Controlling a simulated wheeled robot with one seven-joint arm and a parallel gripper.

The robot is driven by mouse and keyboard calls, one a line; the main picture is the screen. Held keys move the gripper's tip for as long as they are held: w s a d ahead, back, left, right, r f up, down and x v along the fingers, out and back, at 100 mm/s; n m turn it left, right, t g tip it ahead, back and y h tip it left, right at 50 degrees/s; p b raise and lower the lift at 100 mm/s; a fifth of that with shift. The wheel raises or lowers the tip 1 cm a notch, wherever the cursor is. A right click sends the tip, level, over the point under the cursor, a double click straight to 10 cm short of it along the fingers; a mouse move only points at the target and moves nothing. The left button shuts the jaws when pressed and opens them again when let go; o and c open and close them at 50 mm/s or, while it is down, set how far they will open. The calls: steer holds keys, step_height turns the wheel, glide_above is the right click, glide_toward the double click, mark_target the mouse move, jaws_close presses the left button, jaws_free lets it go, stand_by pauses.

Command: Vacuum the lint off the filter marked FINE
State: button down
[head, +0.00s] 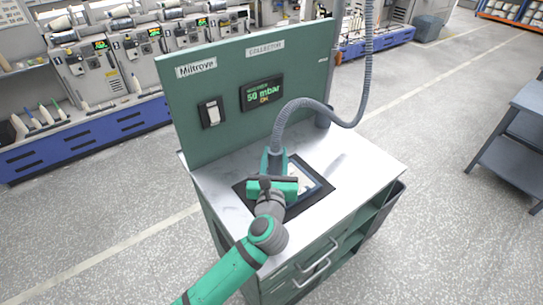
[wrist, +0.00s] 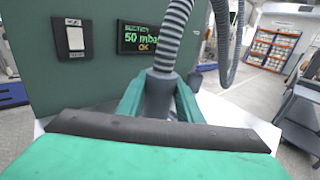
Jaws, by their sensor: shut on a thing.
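My gripper (head: 274,160) is over the bench top, shut on the grey nozzle of the suction hose. In the wrist view my gripper's green fingers (wrist: 160,100) stand on both sides of the dark nozzle (wrist: 158,88). The ribbed grey hose (head: 292,106) arcs up from the nozzle and to the right; it also shows in the wrist view (wrist: 172,35). A framed panel with a pale, patchy face (head: 307,183), seemingly a filter, lies on a black mat (head: 322,198), partly hidden by my gripper. No FINE mark can be read. Whether the nozzle touches the panel is hidden.
The green back panel (head: 230,75) carries a display (head: 261,93) reading 50 mbar OK and a rocker switch (head: 212,112). The metal bench top (head: 360,160) is clear right of the mat. A grey cart (head: 515,140) stands at far right.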

steer(key=shift+d, duration=0.1)
steer(key=w+d, duration=0.1)
steer(key=d, duration=0.1)
steer(key=w+d, duration=0.1)
steer(key=d, duration=0.1)
steer(key=shift+w, duration=0.1)
stand_by(0.5)
stand_by(0.8)
steer(key=shift+w+d, duration=0.7)
steer(key=shift+d, duration=0.15)
steer(key=shift+w+d, duration=0.65)
steer(key=shift+d, duration=0.2)
steer(key=shift+a, duration=0.1)
steer(key=s+a, duration=0.2)
steer(key=a, duration=0.8)
stand_by(1.0)
steer(key=shift+a, duration=0.1)
